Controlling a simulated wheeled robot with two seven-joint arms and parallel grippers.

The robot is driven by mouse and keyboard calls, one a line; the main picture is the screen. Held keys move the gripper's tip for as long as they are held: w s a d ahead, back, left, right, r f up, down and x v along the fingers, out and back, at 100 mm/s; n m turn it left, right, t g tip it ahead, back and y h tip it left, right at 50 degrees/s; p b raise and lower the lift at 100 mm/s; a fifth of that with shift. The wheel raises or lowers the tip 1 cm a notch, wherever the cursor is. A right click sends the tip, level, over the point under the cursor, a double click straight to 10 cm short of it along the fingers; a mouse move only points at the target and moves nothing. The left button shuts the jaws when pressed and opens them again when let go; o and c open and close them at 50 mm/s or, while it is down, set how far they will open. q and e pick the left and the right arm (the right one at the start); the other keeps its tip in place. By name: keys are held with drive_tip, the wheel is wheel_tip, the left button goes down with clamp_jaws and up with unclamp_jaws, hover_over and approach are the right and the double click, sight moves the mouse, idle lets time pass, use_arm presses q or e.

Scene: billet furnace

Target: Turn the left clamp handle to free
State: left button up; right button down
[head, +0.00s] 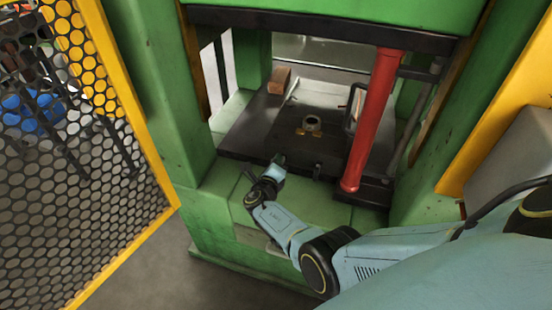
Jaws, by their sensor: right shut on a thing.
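My right gripper (278,161) reaches up to the front edge of the dark press plate (250,137), left of its middle. It is shut at the place of the left clamp handle, which its fingers and wrist hide almost fully. Which way the handle points cannot be made out. A second small dark clamp part (317,171) sticks out of the same front edge further right, with nothing touching it. My left gripper is not in view.
A red cylinder (371,120) stands right of the gripper. A green press frame (160,90) encloses the plate. On the plate are a round metal ring (312,123) and a brown block (279,79). A yellow mesh guard (125,95) stands at left.

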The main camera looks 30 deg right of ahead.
drive_tip(key=shift+f+n, duration=0.1)
drive_tip(key=shift+n, duration=0.7)
drive_tip(key=shift+w+f+n+g, duration=0.15)
drive_tip(key=shift+n+g, duration=0.25)
drive_tip(key=shift+n, duration=0.3)
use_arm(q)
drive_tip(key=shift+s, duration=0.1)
use_arm(e)
drive_tip(key=shift+f+n+h, duration=0.2)
drive_tip(key=shift+n+h, duration=0.2)
drive_tip(key=shift+n, duration=0.6)
drive_tip(key=shift+g, duration=0.3)
drive_tip(key=c, duration=1.5)
unclamp_jaws()
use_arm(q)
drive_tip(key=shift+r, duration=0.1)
use_arm(e)
drive_tip(key=shift+a, duration=0.2)
